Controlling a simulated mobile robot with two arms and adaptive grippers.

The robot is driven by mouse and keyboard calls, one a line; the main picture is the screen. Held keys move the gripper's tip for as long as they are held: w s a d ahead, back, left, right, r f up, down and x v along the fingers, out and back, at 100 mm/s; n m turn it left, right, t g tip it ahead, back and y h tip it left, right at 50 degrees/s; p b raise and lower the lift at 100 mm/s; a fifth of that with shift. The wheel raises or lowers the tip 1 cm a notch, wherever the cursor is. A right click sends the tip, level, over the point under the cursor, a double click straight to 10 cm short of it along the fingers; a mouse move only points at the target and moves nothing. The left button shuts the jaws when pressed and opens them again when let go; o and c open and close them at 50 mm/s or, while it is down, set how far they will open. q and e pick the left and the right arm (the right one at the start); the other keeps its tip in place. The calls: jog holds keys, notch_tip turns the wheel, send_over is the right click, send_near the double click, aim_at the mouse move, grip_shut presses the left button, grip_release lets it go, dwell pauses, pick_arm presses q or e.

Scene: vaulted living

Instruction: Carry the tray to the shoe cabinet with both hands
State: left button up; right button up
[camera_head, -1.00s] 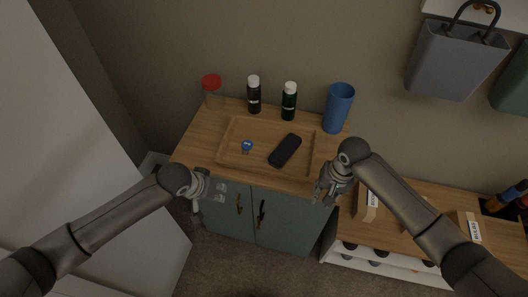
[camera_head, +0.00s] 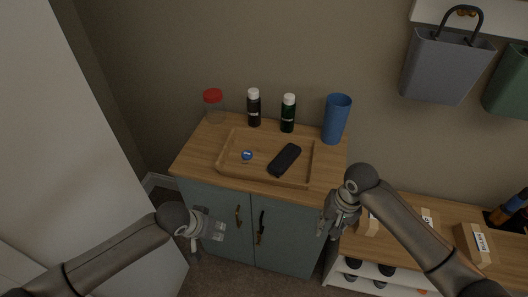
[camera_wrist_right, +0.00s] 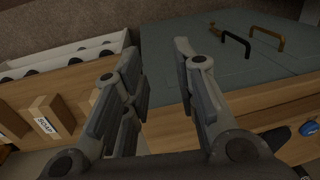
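The wooden tray (camera_head: 232,174) lies flat on the wooden top of a cabinet with blue-grey doors (camera_head: 286,232). In it are a black oblong object (camera_head: 285,160) and a small blue-and-white item (camera_head: 247,155). My left gripper (camera_head: 221,228) is in front of the cabinet doors, below the tray's left side, open and empty. My right gripper (camera_head: 327,231) is in front of the cabinet's right edge, apart from the tray. In the right wrist view its fingers (camera_wrist_right: 160,75) are spread with nothing between them.
A red-lidded jar (camera_head: 213,105), two dark bottles with white caps (camera_head: 254,107) (camera_head: 288,113) and a blue cup (camera_head: 336,118) stand behind the tray. A low shoe rack (camera_head: 404,228) with boxes is at right. Bags hang on the wall (camera_head: 446,66).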

notch_tip(320, 180, up, 8)
jog(key=d, duration=0.1)
jog(key=shift+r, duration=0.2)
dwell(0.3)
